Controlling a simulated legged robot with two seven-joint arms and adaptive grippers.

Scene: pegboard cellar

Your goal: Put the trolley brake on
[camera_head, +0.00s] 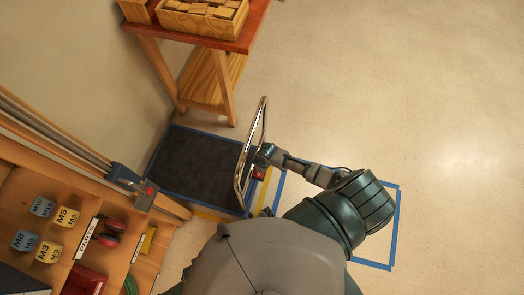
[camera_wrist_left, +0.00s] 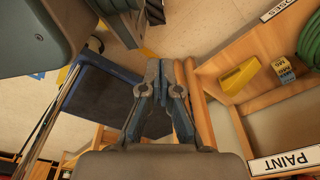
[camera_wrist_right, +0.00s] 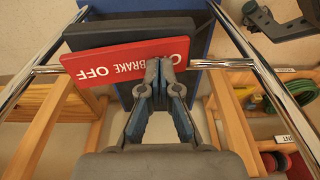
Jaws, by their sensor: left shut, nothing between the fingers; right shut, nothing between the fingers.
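The trolley has a dark blue-edged platform (camera_head: 195,165) and a chrome handle (camera_head: 262,112) in the head view. A red brake plate (camera_head: 259,175) shows at the foot of the handle. In the right wrist view the red brake plate (camera_wrist_right: 105,66) lies between the chrome uprights, with "BRAKE OFF" lettering on it. My right gripper (camera_wrist_right: 161,66) is shut and empty, its tips overlapping the plate's right part; contact cannot be told. My right gripper (camera_head: 265,156) is beside the handle in the head view. My left gripper (camera_wrist_left: 160,66) is shut and empty, by the wooden shelf edge.
A wooden shelf (camera_head: 172,215) with labelled bins, red ear muffs (camera_head: 110,233) and a grey clamp-like part (camera_head: 133,186) stands at left. A wooden table (camera_head: 235,45) with a box of blocks stands behind the trolley. Blue tape (camera_head: 392,235) marks the floor. Open floor lies to the right.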

